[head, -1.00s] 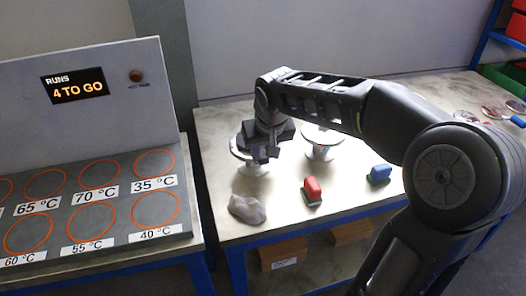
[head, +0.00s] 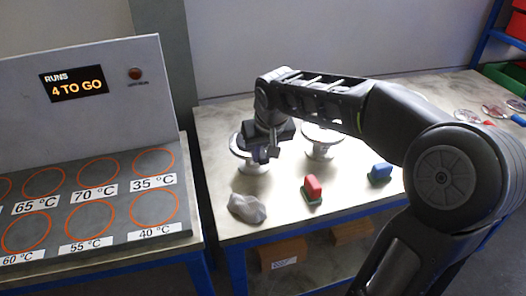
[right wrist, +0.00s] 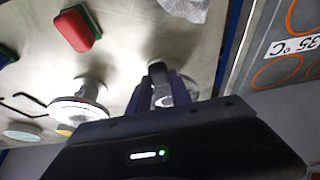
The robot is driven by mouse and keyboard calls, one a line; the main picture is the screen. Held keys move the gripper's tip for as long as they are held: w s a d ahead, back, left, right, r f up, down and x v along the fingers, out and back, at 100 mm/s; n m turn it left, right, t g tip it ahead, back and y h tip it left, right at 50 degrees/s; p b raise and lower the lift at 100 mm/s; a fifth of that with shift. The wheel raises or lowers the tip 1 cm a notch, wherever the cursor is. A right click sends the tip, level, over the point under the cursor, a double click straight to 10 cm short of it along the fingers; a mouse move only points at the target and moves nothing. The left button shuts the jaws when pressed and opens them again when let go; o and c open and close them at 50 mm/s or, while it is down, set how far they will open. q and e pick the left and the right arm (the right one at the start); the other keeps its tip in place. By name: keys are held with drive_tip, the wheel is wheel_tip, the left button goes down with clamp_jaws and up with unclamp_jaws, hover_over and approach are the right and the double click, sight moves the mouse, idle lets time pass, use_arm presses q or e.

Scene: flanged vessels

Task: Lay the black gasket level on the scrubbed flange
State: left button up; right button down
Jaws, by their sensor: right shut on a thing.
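My right gripper (head: 266,154) is at the left flanged vessel (head: 246,146), over its pale round flange. The gripper also shows in the right wrist view (right wrist: 163,88). It is shut on a dark thing that its fingers and body mostly hide; I cannot tell whether this is the black gasket. I cannot tell whether the held thing touches the flange or is level. A second flanged vessel (head: 322,146) stands upright to the right, partly behind my arm; it shows in the right wrist view (right wrist: 78,108). My left gripper is not in view.
A crumpled grey cloth (head: 247,208) lies at the table's front left. Small discs (head: 468,116) lie far right. A panel with ringed, temperature-marked places (head: 95,205) stands left.

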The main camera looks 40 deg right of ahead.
idle(0.3)
drive_tip(key=c, duration=1.1)
unclamp_jaws()
drive_tip(key=v, duration=0.7)
drive_tip(key=shift+r, duration=0.35)
drive_tip(key=shift+s+a, duration=0.1)
drive_tip(key=shift+s, duration=0.05)
